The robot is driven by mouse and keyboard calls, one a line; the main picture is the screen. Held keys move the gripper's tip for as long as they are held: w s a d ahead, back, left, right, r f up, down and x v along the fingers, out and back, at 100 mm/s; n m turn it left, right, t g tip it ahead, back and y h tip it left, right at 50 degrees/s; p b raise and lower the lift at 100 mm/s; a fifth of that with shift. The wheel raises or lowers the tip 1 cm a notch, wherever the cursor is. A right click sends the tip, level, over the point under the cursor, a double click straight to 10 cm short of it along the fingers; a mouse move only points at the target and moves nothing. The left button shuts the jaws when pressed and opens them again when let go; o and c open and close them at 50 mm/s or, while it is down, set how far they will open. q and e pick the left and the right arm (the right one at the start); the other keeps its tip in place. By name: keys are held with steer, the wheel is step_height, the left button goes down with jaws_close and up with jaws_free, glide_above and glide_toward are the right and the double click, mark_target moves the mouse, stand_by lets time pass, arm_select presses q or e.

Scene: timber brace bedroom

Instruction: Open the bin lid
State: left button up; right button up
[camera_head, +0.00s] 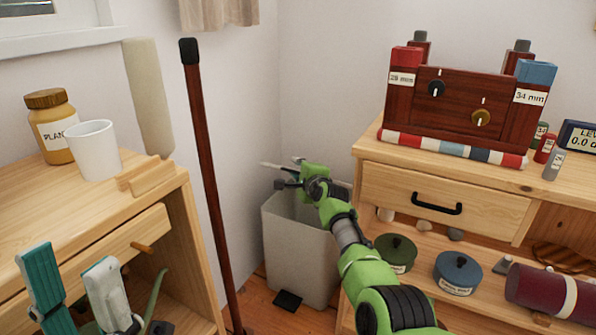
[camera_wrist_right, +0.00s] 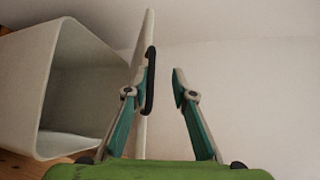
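The pale, open-topped bin (camera_head: 297,255) stands on the floor between the two wooden units. Its inside shows in both views, and the right wrist view shows its wall (camera_wrist_right: 52,75) close up. The lid (camera_wrist_right: 143,50) shows nearly edge-on there, apart from the visible rim. Its hinge side is not visible. A black handle (camera_wrist_right: 150,80) is on the lid. My right gripper (camera_wrist_right: 162,76) is open, one finger beside or behind the handle. In the head view the right gripper (camera_head: 290,172) is above the bin. My left gripper (camera_head: 68,256) is open and empty at lower left.
A wooden unit (camera_head: 150,222) with a jar (camera_head: 52,130) and white cup (camera_head: 93,150) stands left. A dark pole (camera_head: 205,150) leans beside it. A shelf unit (camera_head: 365,190) with a drawer and canisters stands close right of the bin. A wall is behind.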

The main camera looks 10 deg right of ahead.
steer(key=shift+s, duration=0.1)
steer(key=v, duration=0.7)
steer(key=shift+s, duration=0.2)
stand_by(0.3)
